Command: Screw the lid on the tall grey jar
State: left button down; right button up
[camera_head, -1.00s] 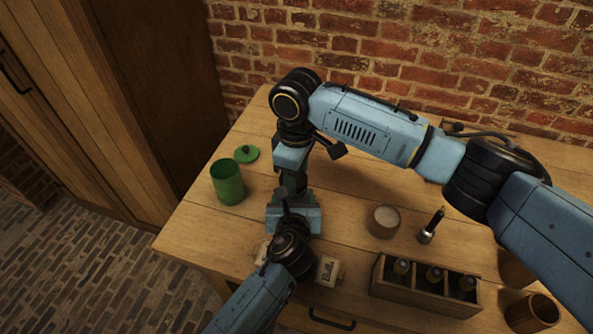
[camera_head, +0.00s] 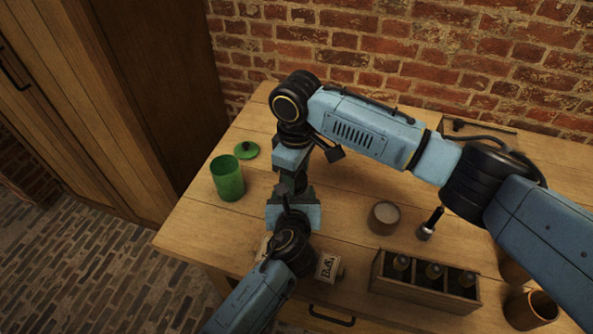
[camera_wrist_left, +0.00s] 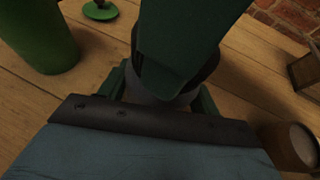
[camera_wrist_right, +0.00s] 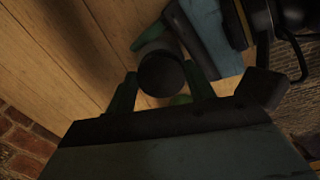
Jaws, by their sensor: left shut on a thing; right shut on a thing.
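The tall grey jar (camera_wrist_left: 150,96) shows only in part in the left wrist view, between the fingers of my left gripper (camera_wrist_left: 160,98), which is shut on it. In the head view the jar is hidden behind my arms. My right gripper (camera_head: 292,188) points down from above, over the left gripper's fingers. In the right wrist view a dark round lid (camera_wrist_right: 161,73) sits between the right gripper's fingers (camera_wrist_right: 160,88), which are shut on it. Grey shows beside the lid there. I cannot tell whether the lid is seated level on the jar.
A green jar (camera_head: 228,180) stands open at left with its green lid (camera_head: 246,150) behind it. To the right are a round pot (camera_head: 384,218), a dark-handled tool (camera_head: 430,225), a wooden crate (camera_head: 378,277) of bottles and a brown cup (camera_head: 533,310). Labelled blocks (camera_head: 328,268) lie near the front edge.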

jog(key=m, duration=0.3)
jog(key=shift+s+a+m, duration=0.15)
jog(key=shift+m, duration=0.25)
jog(key=m, duration=0.4)
jog(key=shift+a, duration=0.1)
jog(key=m, duration=0.4)
jog(key=shift+s+a+m, duration=0.1)
jog(key=shift+a+m, duration=0.05)
jog(key=shift+m, duration=0.25)
jog(key=m, duration=0.4)
jog(key=shift+a, duration=0.15)
jog(key=m, duration=0.7)
jog(key=shift+a+m, duration=0.2)
jog(key=shift+m, duration=0.2)
jog(key=m, duration=0.4)
jog(key=shift+w+m, duration=0.3)
jog(key=m, duration=0.2)
jog(key=shift+w+m, duration=0.15)
jog(key=shift+m, duration=0.25)
jog(key=shift+d, duration=0.1)
jog(key=o, duration=0.9)
jog(key=shift+f, duration=0.1)
